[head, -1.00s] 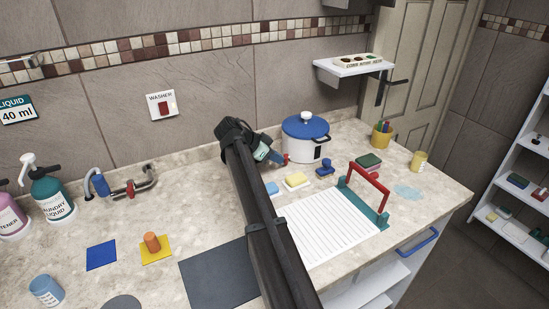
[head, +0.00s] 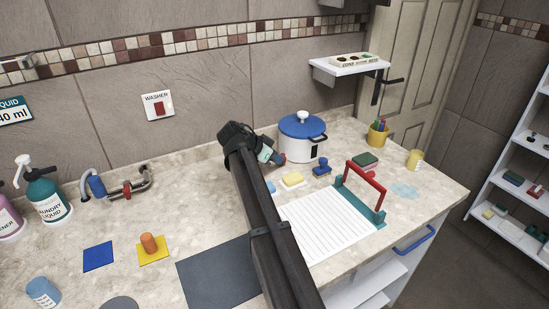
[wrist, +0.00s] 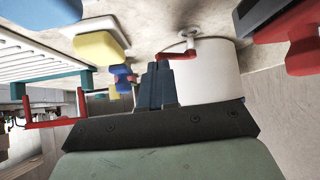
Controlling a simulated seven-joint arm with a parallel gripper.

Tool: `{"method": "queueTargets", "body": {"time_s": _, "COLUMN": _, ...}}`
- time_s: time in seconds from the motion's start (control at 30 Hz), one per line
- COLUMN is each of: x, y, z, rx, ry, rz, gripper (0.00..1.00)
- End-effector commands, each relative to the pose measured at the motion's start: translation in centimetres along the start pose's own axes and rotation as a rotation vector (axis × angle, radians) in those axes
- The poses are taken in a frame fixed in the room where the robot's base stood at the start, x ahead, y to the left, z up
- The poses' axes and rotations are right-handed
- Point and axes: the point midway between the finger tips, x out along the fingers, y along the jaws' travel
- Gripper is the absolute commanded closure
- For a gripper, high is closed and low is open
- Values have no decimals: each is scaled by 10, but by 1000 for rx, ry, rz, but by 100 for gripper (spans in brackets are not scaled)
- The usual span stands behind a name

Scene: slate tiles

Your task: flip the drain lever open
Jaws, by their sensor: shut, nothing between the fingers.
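The drain lever appears to be the red lever (wrist: 180,55) low on the side of the white pot (wrist: 208,72), beside a round grey fitting. In the head view the white pot (head: 302,148) has a blue lid, and my gripper mostly hides the lever. My gripper (head: 279,158) is beside the pot's left side, low over the counter. In the wrist view my gripper (wrist: 163,68) is shut and empty, its fingertips just below and left of the red lever. I cannot tell whether they touch it.
A teal rack with a red handle (head: 367,185) stands to the right. A pipe with a red handle (head: 127,189) is at the left. The counter left of my arm is partly clear.

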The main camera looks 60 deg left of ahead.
Motion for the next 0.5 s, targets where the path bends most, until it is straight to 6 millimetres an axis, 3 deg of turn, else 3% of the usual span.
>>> {"method": "queueTargets", "body": {"time_s": 0.5, "x": 12, "y": 19, "z": -10, "rx": -202, "ry": 0, "rz": -219, "gripper": 100}}
